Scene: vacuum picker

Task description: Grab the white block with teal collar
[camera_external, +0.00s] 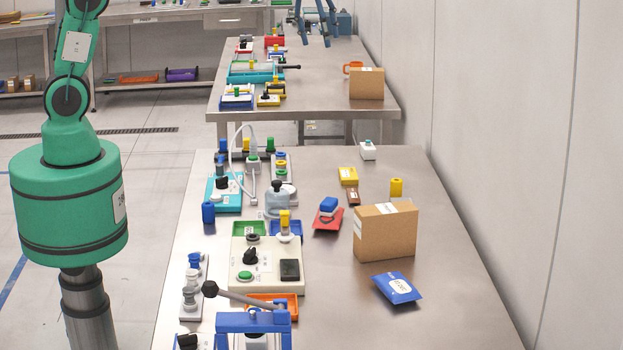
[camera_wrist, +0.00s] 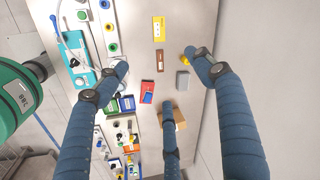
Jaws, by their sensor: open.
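The white block with teal collar (camera_external: 368,149) stands upright near the far edge of the near table in the external view, right of centre. It is small there, with a teal band near its top. I do not see it in the wrist view. My gripper (camera_external: 318,35) shows its blue fingers at the top of the external view, high up and apart from the block. In the wrist view my gripper (camera_wrist: 155,90) has its three fingers spread wide, open and empty above the table.
A yellow block (camera_external: 348,175), brown block (camera_external: 353,196) and yellow cylinder (camera_external: 396,187) lie nearer the camera than the white block. A cardboard box (camera_external: 385,233) and blue packet (camera_external: 397,288) are nearer still. Fixtures crowd the table's left side. Bare table surrounds the white block.

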